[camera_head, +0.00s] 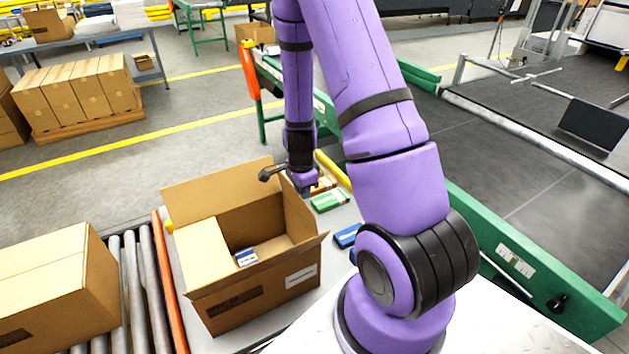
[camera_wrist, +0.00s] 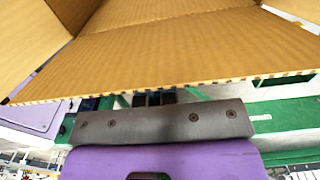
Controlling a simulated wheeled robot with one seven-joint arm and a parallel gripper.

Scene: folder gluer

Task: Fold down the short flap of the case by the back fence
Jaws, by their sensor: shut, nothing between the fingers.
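The open brown case (camera_head: 235,308) stands on the grey table left of my arm. Its back flap (camera_head: 215,187) stands up, a paler flap (camera_head: 204,256) lies inward on the left, and a flap on the right (camera_head: 298,212) stands up. The front flap leans outward. A small blue-and-white pack (camera_head: 246,257) lies inside. My gripper (camera_head: 266,174) is shut and empty beside the top of the back and right flaps. In the wrist view, a flap's corrugated edge (camera_wrist: 170,88) crosses before my gripper (camera_wrist: 153,98) and partly hides its fingers. Contact is unclear.
Green (camera_head: 329,201), orange (camera_head: 322,185) and blue (camera_head: 346,236) packs lie on the table right of the case. A yellow bar (camera_head: 332,168) is behind them. A closed carton (camera_head: 55,285) sits left, on rollers (camera_head: 140,290). A green-sided belt conveyor (camera_head: 545,150) runs on the right.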

